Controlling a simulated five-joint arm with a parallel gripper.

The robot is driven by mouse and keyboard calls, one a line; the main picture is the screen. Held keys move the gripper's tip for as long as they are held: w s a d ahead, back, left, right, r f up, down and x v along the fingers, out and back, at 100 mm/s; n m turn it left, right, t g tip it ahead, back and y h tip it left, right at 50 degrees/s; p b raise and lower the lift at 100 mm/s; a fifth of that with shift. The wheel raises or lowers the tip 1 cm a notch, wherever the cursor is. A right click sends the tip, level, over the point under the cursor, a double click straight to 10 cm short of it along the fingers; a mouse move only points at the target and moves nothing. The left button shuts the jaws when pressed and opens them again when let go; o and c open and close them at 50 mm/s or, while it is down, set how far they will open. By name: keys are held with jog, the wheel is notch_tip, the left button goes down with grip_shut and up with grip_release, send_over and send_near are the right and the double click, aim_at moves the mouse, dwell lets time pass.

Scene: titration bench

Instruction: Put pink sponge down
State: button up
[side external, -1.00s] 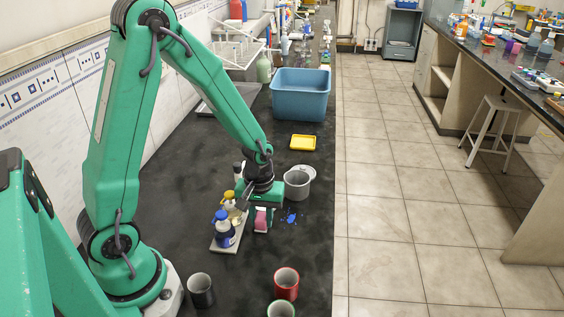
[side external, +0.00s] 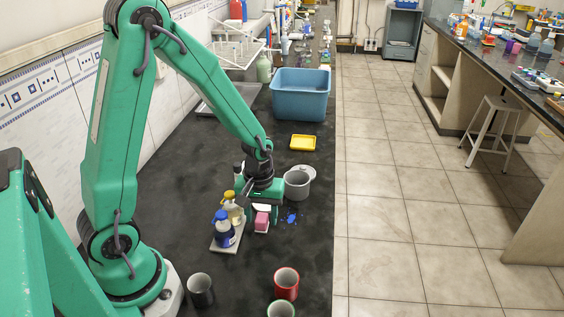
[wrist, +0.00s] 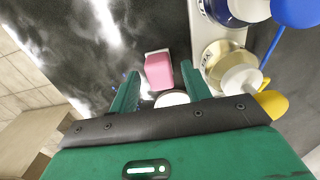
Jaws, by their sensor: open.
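The pink sponge (side external: 261,222) rests on the dark bench, just right of the small light tray with bottles. It also shows in the wrist view (wrist: 159,72), as a pink block with a pale end. My gripper (wrist: 158,76) is open, with its two green fingers apart on either side of the sponge's line. In the side view my gripper (side external: 262,207) is just above the sponge. A white round thing (wrist: 171,99) shows between the fingers; I cannot tell what it is.
The light tray (side external: 222,249) holds a blue bottle (side external: 223,230) and a yellow-topped bottle (side external: 233,208). A grey pot (side external: 298,184) stands behind, right of the wrist. A blue spill (side external: 291,218) lies right of the sponge. Several cups stand in front, including a red one (side external: 286,284).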

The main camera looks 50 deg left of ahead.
aim_at(261, 217)
notch_tip(261, 217, up, 11)
dwell(0.7)
jog(key=shift+r, duration=0.1)
dwell(0.4)
jog(key=s+d+r+m+t, duration=0.3)
jog(key=s+r+m+t, duration=0.2)
jog(key=s+r+m, duration=0.4)
jog(key=shift+s+r+t, duration=0.3)
jog(key=shift+s+r, duration=0.2)
jog(key=shift+r, duration=0.8)
jog(key=shift+o, duration=0.2)
